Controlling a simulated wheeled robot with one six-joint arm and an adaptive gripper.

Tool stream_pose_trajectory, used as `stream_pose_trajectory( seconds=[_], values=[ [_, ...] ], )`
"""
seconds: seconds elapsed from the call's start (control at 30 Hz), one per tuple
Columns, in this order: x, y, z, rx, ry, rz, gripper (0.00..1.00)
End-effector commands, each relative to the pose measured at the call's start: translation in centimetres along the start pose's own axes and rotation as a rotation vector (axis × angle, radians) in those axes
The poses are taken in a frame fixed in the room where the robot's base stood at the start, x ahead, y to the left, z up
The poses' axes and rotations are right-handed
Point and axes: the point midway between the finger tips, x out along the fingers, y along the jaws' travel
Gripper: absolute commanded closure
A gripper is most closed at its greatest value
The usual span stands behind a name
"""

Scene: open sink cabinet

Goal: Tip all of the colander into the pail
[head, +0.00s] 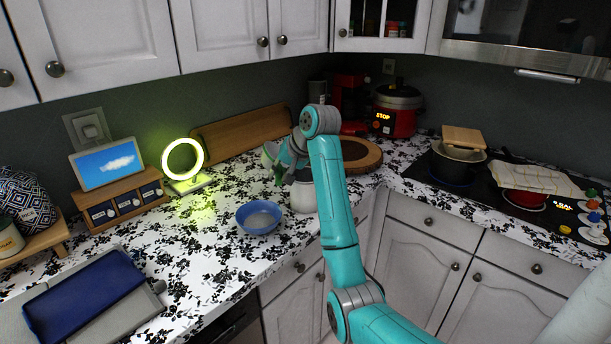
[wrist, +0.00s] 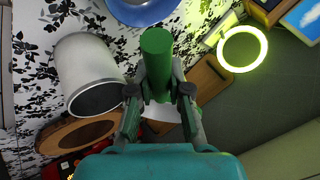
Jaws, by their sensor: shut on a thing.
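My gripper (wrist: 158,92) is shut on a green cylinder (wrist: 157,60), seen end-on between the fingers; no holes show in it, and I cannot tell if it is the colander or part of it. In the head view my gripper (head: 281,172) is above the counter, beyond the blue bowl. A white pail-like vessel (head: 303,197) stands on the counter, partly behind my arm; in the wrist view this vessel (wrist: 88,65) shows a dark opening to the left of the green cylinder. The blue bowl (head: 259,217) sits in front and looks empty; its rim (wrist: 140,14) shows at the wrist view's top.
A glowing ring lamp (head: 183,160) stands left of my gripper. A wooden board (head: 240,130) leans on the wall behind. A round wooden piece (head: 362,154) and a red cooker (head: 397,112) are to the right. The counter left of the bowl has free room.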

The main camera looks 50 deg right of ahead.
Motion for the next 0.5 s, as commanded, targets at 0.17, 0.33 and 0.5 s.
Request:
stream_pose_trajectory(
  seconds=[0.17,0.33,0.5],
  values=[
    [-0.17,0.11,-0.08,0.010,0.001,-0.022,1.00],
    [-0.33,0.23,-0.18,0.019,0.002,-0.043,1.00],
    [-0.50,0.33,-0.25,0.029,0.002,-0.063,1.00]
  ],
)
